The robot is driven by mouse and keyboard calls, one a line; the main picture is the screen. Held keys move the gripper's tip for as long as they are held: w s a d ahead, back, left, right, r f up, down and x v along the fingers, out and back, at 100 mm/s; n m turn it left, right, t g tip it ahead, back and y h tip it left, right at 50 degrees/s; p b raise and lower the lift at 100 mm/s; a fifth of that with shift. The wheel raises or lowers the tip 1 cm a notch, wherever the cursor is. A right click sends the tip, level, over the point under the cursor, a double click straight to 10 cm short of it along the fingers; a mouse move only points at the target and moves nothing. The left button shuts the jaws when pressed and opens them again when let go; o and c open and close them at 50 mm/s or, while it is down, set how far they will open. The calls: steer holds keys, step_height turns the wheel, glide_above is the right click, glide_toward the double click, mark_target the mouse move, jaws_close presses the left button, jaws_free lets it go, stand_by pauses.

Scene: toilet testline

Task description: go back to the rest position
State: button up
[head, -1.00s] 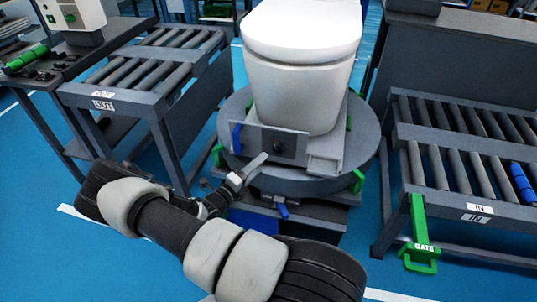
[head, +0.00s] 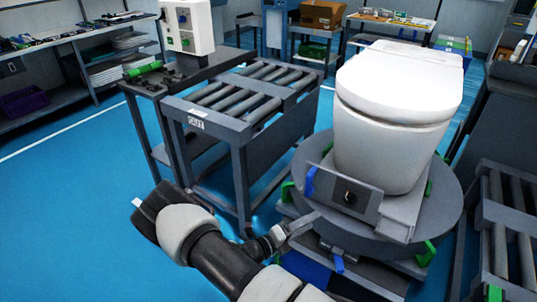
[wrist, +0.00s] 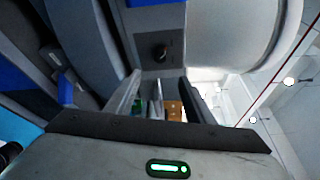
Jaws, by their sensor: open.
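My gripper (head: 300,224) is in front of the turntable, low by its front left side, in the head view. In the wrist view its two fingers (wrist: 155,98) stand apart with nothing held between them. A white toilet (head: 395,125) with its lid down stands on the round grey turntable (head: 445,205). A grey plate with a dark knob (head: 349,197) is at the toilet's front; the knob also shows just beyond the fingers in the wrist view (wrist: 160,53). I cannot tell the exact gap between fingers and plate.
The OUT roller conveyor (head: 240,98) stands left of the turntable, beside a bench with a control box (head: 188,28). The IN conveyor (head: 510,230) is at the right edge. Shelving (head: 75,45) lines the far left. Blue floor (head: 75,200) is clear at left.

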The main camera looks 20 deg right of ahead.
steer(key=shift+r, duration=0.1)
steer(key=s+a+r+n+y, duration=0.5)
steer(key=s+r+n+y, duration=0.15)
steer(key=r+n, duration=0.6)
steer(key=s+a+r+n+y, duration=0.5)
steer(key=s+r+n, duration=0.2)
steer(key=r+n, duration=0.5)
steer(key=s+a+r+n+y, duration=0.5)
steer(key=s+r+n, duration=0.1)
steer(key=r+n, duration=0.6)
step_height(320, 180, up, 24)
steer(key=m+p, duration=0.1)
steer(key=p, duration=2.1)
steer(key=shift+s+p, duration=0.35)
steer(key=shift+p, duration=0.05)
